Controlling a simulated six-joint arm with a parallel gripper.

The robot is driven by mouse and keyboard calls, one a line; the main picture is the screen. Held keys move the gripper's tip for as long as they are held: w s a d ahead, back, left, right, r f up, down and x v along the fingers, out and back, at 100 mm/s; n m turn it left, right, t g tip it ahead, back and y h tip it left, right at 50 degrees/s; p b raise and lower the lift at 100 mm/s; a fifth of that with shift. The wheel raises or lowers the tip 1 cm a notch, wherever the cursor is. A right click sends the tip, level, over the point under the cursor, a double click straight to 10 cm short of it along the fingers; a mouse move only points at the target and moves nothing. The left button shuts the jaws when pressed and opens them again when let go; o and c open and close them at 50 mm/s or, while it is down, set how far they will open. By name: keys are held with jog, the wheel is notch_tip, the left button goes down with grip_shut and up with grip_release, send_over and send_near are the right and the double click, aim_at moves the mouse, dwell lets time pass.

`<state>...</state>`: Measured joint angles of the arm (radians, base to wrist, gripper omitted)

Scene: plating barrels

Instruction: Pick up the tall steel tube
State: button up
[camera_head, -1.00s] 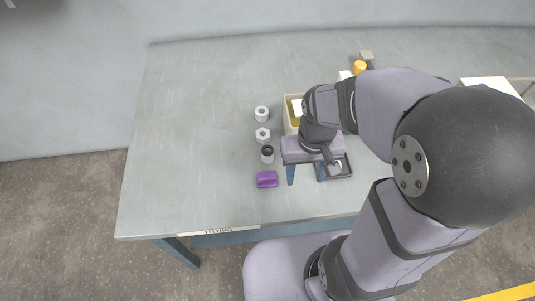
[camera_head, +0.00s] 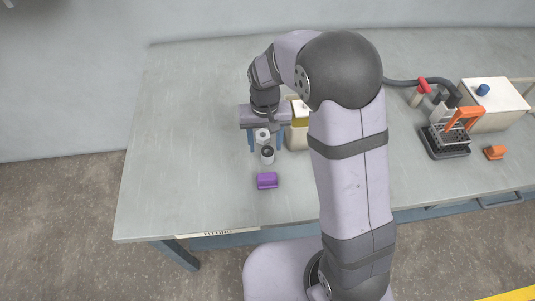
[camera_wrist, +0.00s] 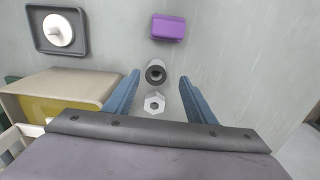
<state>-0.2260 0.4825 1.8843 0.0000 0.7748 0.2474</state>
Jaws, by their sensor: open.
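The steel tube (camera_head: 267,157), a short-looking grey cylinder with a dark open top, stands upright on the table. In the wrist view the tube (camera_wrist: 156,75) appears between the two blue fingertips, slightly beyond them. My gripper (camera_head: 264,148) is open and empty, with its fingers pointing down over the row of small parts; it also shows in the wrist view (camera_wrist: 160,78). I cannot tell the exact height of the fingertips above the table. A light hex-shaped piece (camera_wrist: 154,103) stands beside the tube, nearer my palm, between the fingers.
A purple block (camera_head: 267,181) lies in front of the tube. A beige bin (camera_head: 297,137) with yellow inside stands close to the right of my gripper. A dark tray (camera_wrist: 57,32) holds a white round part. An orange-handled rack (camera_head: 447,140) stands farther right. The table's left side is clear.

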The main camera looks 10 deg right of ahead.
aim_at(268, 152)
jog(key=shift+w+d+f+p, duration=0.2)
jog(key=shift+f+p, duration=0.3)
jog(key=shift+f, duration=0.95)
jog(key=shift+w+d+f+p, duration=0.15)
jog(key=shift+f+p, duration=0.3)
jog(key=shift+f, duration=1)
jog(key=shift+s, duration=0.15)
jog(key=c, duration=1.1)
